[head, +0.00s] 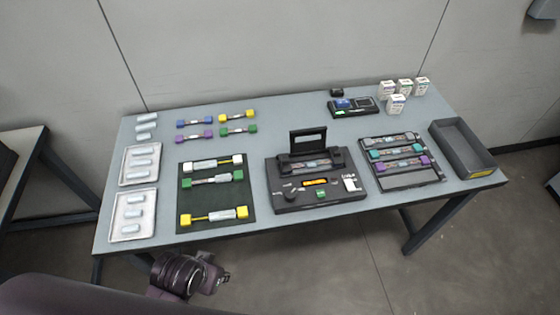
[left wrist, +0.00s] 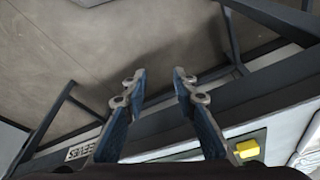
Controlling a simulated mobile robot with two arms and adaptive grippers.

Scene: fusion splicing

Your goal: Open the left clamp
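The fusion splicer (head: 320,203) is a dark unit at the middle of the table, with its black screen or lid (head: 308,141) standing upright. A fibre piece seems to lie across its centre. The left clamp is too small to make out, so I cannot tell whether it is open or shut. My left gripper (head: 222,277) hangs in front of the table's front edge, left of the splicer and apart from it. In the left wrist view its two blue fingers (left wrist: 158,84) stand apart with nothing between them. My right gripper is not in view.
A dark green mat (head: 210,202) with yellow- and green-ended holders lies left of the splicer. Two trays of sleeves (head: 118,234) are at far left. A holder rack (head: 410,185) and an empty grey bin (head: 462,150) are at right. The table edge (left wrist: 225,115) crosses the wrist view.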

